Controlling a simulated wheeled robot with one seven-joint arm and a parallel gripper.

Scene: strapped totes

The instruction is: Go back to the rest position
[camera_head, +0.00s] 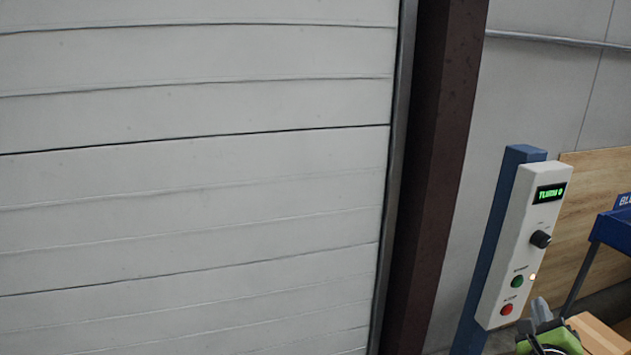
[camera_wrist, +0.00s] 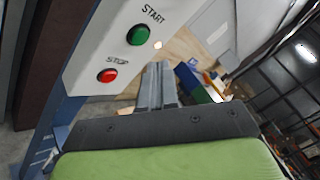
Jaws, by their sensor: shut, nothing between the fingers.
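My gripper (camera_wrist: 157,84) is shut and empty; its two grey fingers lie side by side in the wrist view, with its green body below. In the head view my gripper (camera_head: 541,309) is at the bottom right, close to the lower end of a white control box (camera_head: 522,240). The box carries a green-lit display (camera_head: 549,193), a black knob (camera_head: 540,239), a green START button (camera_head: 517,281) and a red STOP button (camera_head: 506,309). In the wrist view the green button (camera_wrist: 138,35) and red button (camera_wrist: 107,75) are up and left of the fingers, apart from them.
The box is on a blue post (camera_head: 490,250). A dark brown pillar (camera_head: 432,180) and a large white panelled door (camera_head: 200,180) fill the left. A blue rack (camera_head: 612,230) and a cardboard box (camera_head: 597,334) are at the right. Wooden boarding (camera_head: 600,180) stands behind.

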